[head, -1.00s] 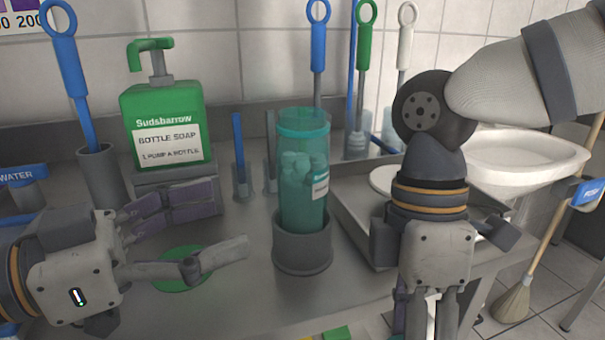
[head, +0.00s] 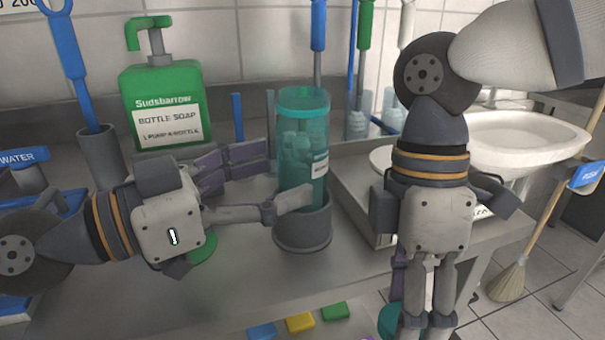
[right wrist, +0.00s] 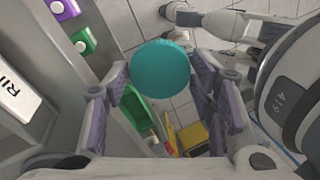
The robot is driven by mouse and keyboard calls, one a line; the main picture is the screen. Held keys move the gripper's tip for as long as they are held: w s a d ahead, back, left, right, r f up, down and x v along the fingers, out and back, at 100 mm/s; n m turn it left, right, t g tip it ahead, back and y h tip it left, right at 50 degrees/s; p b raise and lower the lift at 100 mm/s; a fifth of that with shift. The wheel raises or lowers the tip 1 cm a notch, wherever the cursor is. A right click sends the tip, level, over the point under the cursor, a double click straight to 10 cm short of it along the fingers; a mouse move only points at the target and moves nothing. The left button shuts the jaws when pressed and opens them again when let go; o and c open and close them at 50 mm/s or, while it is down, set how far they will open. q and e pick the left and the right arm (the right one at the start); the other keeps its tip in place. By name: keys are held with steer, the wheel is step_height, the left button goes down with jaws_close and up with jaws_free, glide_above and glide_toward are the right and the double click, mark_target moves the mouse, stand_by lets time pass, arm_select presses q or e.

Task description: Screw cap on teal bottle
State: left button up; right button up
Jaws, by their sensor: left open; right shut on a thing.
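The teal bottle (head: 302,125) is translucent, holds several rounded pieces and stands upright in a grey round holder (head: 303,234) on the counter. Its top shows no separate screw cap. My left gripper (head: 285,180) is open, its fingers reaching right to the bottle's lower half, one in front and one behind on the left; contact cannot be told. My right gripper (head: 418,318) points down off the counter's front edge. It is shut on a round teal cap (right wrist: 160,72), seen between its fingers in the right wrist view and partly at the bottom of the head view (head: 388,318).
A green soap dispenser (head: 165,95) stands behind my left gripper. Brushes (head: 318,25) stand in holders at the back. A metal tray (head: 350,205) lies right of the bottle, before a white sink (head: 525,140). Coloured blocks (head: 300,322) line the front edge.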

mark_target(305, 166)
arm_select(q)
steer(key=x, duration=0.5)
steer(key=shift+w+f, duration=0.2)
steer(key=shift+w, duration=0.1)
steer(key=c, duration=1.4)
arm_select(e)
step_height(305, 166, up, 3)
steer(key=shift+s+r+p, duration=0.1)
steer(key=shift+p, duration=0.7)
arm_select(q)
step_height(305, 166, up, 10)
